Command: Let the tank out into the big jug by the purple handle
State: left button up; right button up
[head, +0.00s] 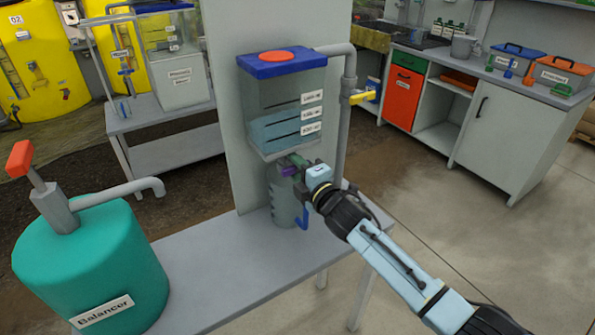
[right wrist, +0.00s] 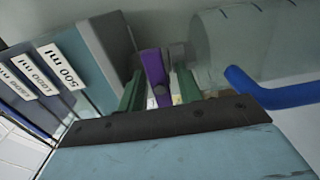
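The clear tank (head: 285,95) has a blue lid with an orange cap and holds blue liquid up to roughly mid-height. Its purple handle (head: 289,171) is under the tank, partly hidden by my right gripper (head: 300,165). In the right wrist view, the purple handle (right wrist: 155,78) stands between the green fingers of my right gripper (right wrist: 160,92), with a narrow gap showing beside it. The fingers look apart around it, not clamped. The big clear jug (head: 284,205), with a blue handle, stands below the tank; no liquid is clearly visible in it. My left gripper is out of view.
A teal Balancer vessel (head: 90,265) with a red-handled pump and grey spout stands at the left. A grey pipe (head: 349,110) with a yellow valve (head: 362,97) runs right of the tank. The grey bench (head: 230,270) is clear in front of the jug.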

grip_shut()
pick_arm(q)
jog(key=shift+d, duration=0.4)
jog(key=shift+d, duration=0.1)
pick_arm(e)
jog(key=n, duration=0.4)
jog(key=shift+n, duration=0.4)
jog(key=n, duration=0.4)
jog(key=shift+b, duration=0.3)
jog(key=n, duration=0.7)
jog(key=shift+n+p, duration=0.3)
jog(key=shift+o, duration=1.3)
grip_release()
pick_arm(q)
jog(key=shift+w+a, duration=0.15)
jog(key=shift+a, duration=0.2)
